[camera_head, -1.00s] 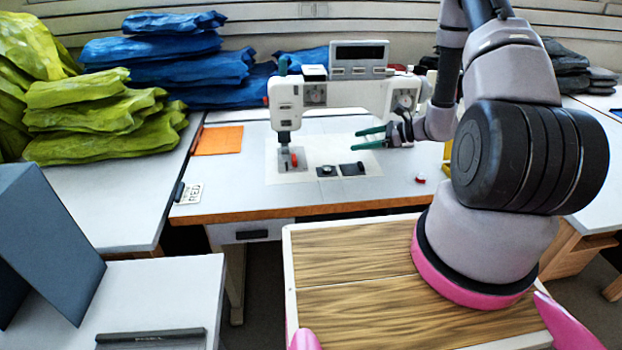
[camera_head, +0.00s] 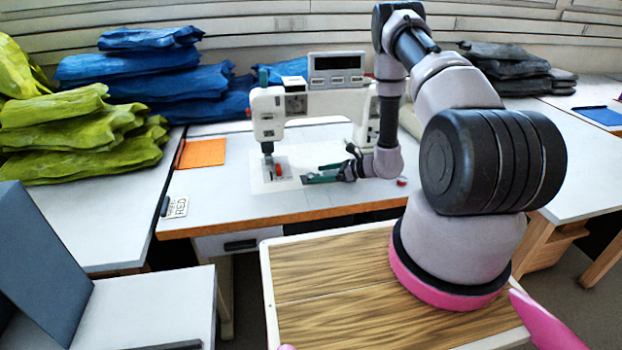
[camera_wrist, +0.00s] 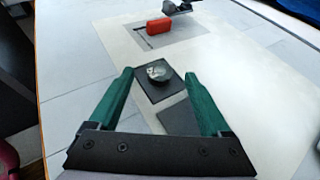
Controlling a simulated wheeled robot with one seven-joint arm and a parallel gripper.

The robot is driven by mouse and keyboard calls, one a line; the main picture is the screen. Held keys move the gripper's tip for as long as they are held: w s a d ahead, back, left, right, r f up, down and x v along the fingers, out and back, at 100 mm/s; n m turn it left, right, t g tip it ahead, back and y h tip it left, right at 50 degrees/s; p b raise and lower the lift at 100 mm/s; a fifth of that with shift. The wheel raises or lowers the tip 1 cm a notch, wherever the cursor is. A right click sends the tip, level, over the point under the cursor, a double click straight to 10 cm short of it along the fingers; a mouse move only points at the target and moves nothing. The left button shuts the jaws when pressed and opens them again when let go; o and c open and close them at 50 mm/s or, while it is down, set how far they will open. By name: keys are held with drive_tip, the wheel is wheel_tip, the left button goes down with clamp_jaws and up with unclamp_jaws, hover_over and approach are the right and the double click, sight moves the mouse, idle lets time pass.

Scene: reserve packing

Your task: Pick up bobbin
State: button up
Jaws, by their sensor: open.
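The bobbin (camera_wrist: 159,71) looks like a small round metallic piece on a dark square plate (camera_wrist: 166,88) set in the sewing table. In the wrist view it lies between the tips of my gripper's green fingers (camera_wrist: 160,75), further along past them. My gripper is open and empty. In the head view my gripper (camera_head: 312,174) is low over the table beside the sewing machine (camera_head: 267,112), and the bobbin cannot be made out there.
A red block (camera_wrist: 159,26) sits near the needle area, beyond the bobbin. A second dark plate (camera_wrist: 180,119) lies closer to my wrist. An orange sheet (camera_head: 202,153) and a label card (camera_head: 176,207) lie at the table's left. A small red-and-white item (camera_head: 402,182) lies to the right.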

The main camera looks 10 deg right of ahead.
sight(310, 175)
drive_tip(key=x, duration=0.3)
drive_tip(key=shift+f, duration=0.1)
clamp_jaws()
